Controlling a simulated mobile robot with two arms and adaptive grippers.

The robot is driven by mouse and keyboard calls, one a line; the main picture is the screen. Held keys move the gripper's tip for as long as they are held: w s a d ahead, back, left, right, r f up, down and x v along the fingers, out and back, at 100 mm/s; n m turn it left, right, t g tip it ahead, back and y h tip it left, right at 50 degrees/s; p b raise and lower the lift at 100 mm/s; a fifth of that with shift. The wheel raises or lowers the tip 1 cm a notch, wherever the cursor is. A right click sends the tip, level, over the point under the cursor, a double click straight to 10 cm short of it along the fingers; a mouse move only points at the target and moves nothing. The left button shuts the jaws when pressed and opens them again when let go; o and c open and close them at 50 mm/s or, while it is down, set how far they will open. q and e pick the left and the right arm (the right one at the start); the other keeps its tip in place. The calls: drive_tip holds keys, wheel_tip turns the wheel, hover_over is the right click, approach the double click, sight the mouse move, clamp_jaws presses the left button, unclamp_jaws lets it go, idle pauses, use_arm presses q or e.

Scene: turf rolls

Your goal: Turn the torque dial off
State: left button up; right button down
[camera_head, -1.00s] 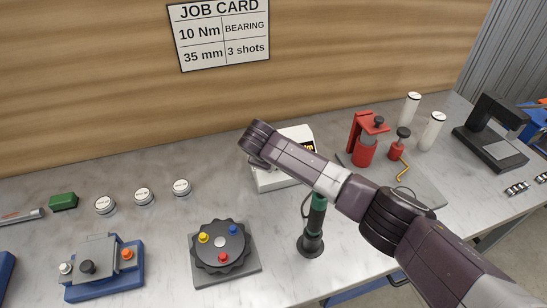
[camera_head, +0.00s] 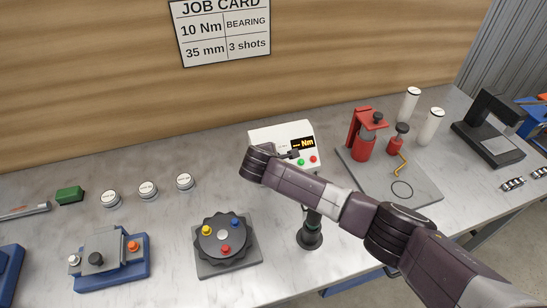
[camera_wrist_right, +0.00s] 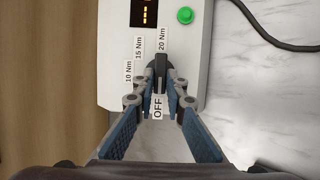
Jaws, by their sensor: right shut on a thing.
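The white torque controller box (camera_head: 262,134) stands on the bench, with an orange "--- Nm" display (camera_head: 303,142) and green and red buttons. In the right wrist view the box (camera_wrist_right: 110,85) shows labels 10 Nm, 15 Nm, 20 Nm and OFF (camera_wrist_right: 158,106) around a small black dial (camera_wrist_right: 160,66). My right gripper (camera_wrist_right: 161,78) is shut on the dial, one finger on each side. The fingers partly hide the dial, and its exact setting is hard to read. In the head view my right gripper (camera_head: 288,155) is at the box front. My left gripper is not in view.
A red press (camera_head: 363,140) stands at the right. A dark cable (camera_wrist_right: 270,30) runs beside the box.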

idle(0.4)
drive_tip(key=c, duration=2)
unclamp_jaws()
drive_tip(key=shift+o, duration=0.2)
drive_tip(key=v, duration=1.2)
